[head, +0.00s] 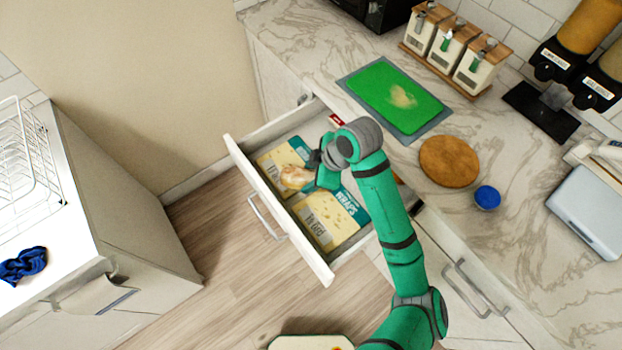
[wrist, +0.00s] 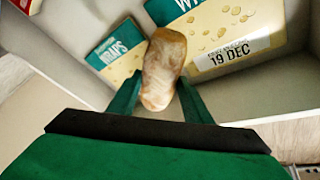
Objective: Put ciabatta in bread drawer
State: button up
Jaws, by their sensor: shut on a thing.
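The ciabatta (head: 294,178) is a small brown loaf with a pale dusting. It also shows in the wrist view (wrist: 163,70), between the two green fingers. My gripper (head: 315,177) is shut on it, and its fingers (wrist: 160,95) sit on either side of the loaf. The bread drawer (head: 236,160) is pulled open below the counter, and the loaf is over its inside. I cannot tell whether the loaf touches the packs under it. My wrist hides part of the drawer in the head view.
Packs of wraps (head: 325,222) lie in the drawer, with a small red item (head: 336,120) at its back. On the counter are a green board (head: 395,97), a round wooden board (head: 449,161) and a blue lid (head: 487,197). A white cabinet with a wire rack (head: 25,165) stands at left.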

jog(key=shift+f, duration=1.25)
jog(key=shift+d+f, duration=0.1)
jog(key=shift+f, duration=0.5)
jog(key=o, duration=1.1)
jog(key=shift+c, duration=0.2)
jog(key=shift+r, duration=0.1)
jog(key=shift+r, duration=0.25)
jog(key=v, duration=1.2)
jog(key=shift+r, duration=0.3)
